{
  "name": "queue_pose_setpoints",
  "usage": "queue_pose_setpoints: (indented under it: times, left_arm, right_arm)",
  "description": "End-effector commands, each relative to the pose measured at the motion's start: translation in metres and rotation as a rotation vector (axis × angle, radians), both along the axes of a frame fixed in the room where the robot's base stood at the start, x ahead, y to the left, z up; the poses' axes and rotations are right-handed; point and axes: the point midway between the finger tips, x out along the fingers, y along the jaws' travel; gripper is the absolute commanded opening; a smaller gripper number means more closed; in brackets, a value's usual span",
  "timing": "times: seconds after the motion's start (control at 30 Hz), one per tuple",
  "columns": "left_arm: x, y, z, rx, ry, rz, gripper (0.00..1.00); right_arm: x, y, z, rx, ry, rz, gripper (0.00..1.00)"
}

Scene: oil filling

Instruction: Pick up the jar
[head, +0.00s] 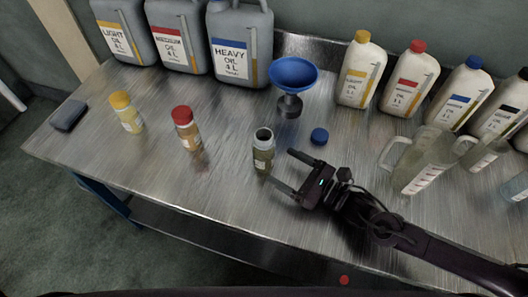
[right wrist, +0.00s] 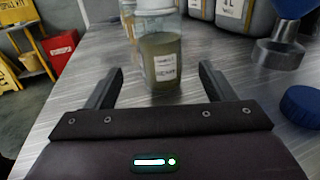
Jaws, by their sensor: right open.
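An open jar (head: 263,152) with a pale rim, dark contents and a white label stands upright near the middle of the metal table. My right gripper (head: 281,170) is open just to the right of the jar, its two fingers pointing toward it. In the right wrist view the jar (right wrist: 160,58) stands ahead, between the lines of the two open fingers (right wrist: 160,82). I cannot tell whether the fingertips reach around it. A blue cap (head: 319,136) lies on the table to the right of the jar. My left gripper is not in view.
A yellow-capped jar (head: 127,113) and a red-capped jar (head: 187,128) stand to the left. A blue funnel (head: 293,75) stands behind the jar. Large grey canisters (head: 240,45) and several white bottles (head: 408,80) line the back. A clear pitcher (head: 412,165) is on the right.

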Motion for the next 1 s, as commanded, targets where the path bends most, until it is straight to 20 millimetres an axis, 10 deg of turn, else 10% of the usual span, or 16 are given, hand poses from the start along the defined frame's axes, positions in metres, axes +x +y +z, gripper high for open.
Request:
queue_pose_setpoints:
  times: [0.87, 1.0]
  left_arm:
    - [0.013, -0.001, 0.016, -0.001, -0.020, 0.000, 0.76]
    - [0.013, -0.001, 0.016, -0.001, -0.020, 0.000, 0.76]
  right_arm:
    - [0.043, 0.062, 0.002, 0.001, 0.001, 0.000, 0.77]
    - [0.043, 0.062, 0.002, 0.001, 0.001, 0.000, 0.61]
